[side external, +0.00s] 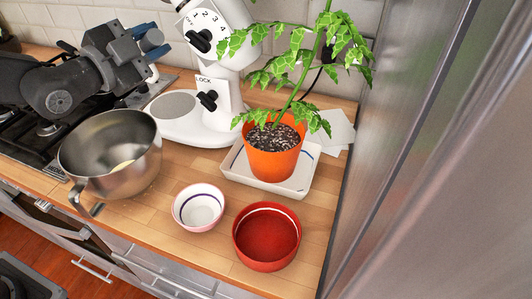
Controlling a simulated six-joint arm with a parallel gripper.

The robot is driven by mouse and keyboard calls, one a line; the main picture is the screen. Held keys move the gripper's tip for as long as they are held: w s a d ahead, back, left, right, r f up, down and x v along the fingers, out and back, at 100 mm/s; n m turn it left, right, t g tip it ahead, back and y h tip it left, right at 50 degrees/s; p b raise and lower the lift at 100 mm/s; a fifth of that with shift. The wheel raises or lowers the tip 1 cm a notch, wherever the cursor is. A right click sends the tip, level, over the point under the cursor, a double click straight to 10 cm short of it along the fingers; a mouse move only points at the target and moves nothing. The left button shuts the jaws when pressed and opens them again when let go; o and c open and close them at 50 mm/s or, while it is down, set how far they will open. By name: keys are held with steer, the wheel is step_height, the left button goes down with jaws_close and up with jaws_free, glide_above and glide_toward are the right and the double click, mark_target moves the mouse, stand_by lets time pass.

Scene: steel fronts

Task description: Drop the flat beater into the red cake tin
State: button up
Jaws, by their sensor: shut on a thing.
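The red cake tin (267,237) stands open on the wooden counter at the front right, and its inside looks empty. My gripper (157,44) is at the upper left, with blue fingertips, high above the counter and left of the mixer's head. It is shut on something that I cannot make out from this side. I cannot clearly see the flat beater. A small pale patch shows inside the steel mixing bowl (92,160) at the left; I cannot tell what it is. My gripper is well apart from the cake tin.
A white stand mixer (219,95) stands at the back. An orange pot (271,158) with a tall leafy plant sits on a white dish (236,168) behind the tin. A small white bowl (199,207) is left of the tin. A steel front (420,150) rises at the right.

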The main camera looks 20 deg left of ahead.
steer(key=s+d+m+g+h, duration=0.25)
steer(key=s+d, duration=0.25)
steer(key=d, duration=0.5)
steer(key=s+d+m+g+h, duration=0.1)
steer(key=s+d+m+h, duration=0.3)
steer(key=d, duration=0.6)
steer(key=s+d+n+g+h, duration=0.1)
steer(key=s+d+h, duration=0.1)
steer(key=s+d, duration=0.6)
steer(key=shift+m+y, duration=0.25)
steer(key=shift+w+d+f, duration=0.3)
steer(key=shift+w+f, duration=0.1)
steer(key=shift+f, duration=2.35)
steer(key=shift+w+d+f, duration=0.25)
steer(key=shift+w+f, duration=0.1)
steer(key=shift+f, duration=2.4)
steer(key=shift+w+d+f, duration=0.3)
steer(key=shift+w+f, duration=0.1)
steer(key=shift+f, duration=2.35)
steer(key=o, duration=1)
steer(key=v, duration=0.7)
steer(key=shift+a, duration=0.2)
